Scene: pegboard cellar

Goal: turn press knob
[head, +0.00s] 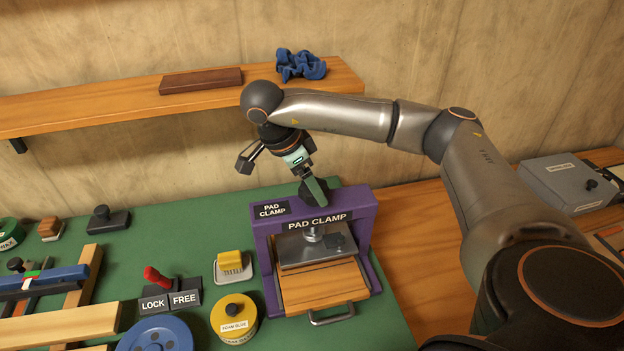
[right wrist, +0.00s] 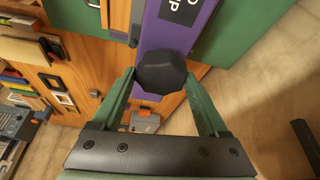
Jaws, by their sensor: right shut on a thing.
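The press is a purple frame (head: 364,235) labelled "PAD CLAMP", on the right part of the green mat. Its dark faceted knob (right wrist: 162,72) sits on top of the frame; in the head view the knob is mostly hidden by my gripper. My right gripper (head: 313,188) comes down on the knob from above, its green fingers on both sides, shut on it. Under the frame a grey metal plate (head: 300,252) hangs over a wooden board (head: 322,288) with a metal handle (head: 331,316). My left gripper is in neither view.
A yellow round tin (head: 233,318), a yellow-topped brush (head: 231,262) and a lock/free switch with a red lever (head: 157,277) stand left of the press. A wooden shelf (head: 120,105) crosses the wall behind. A grey box (head: 570,183) sits at right.

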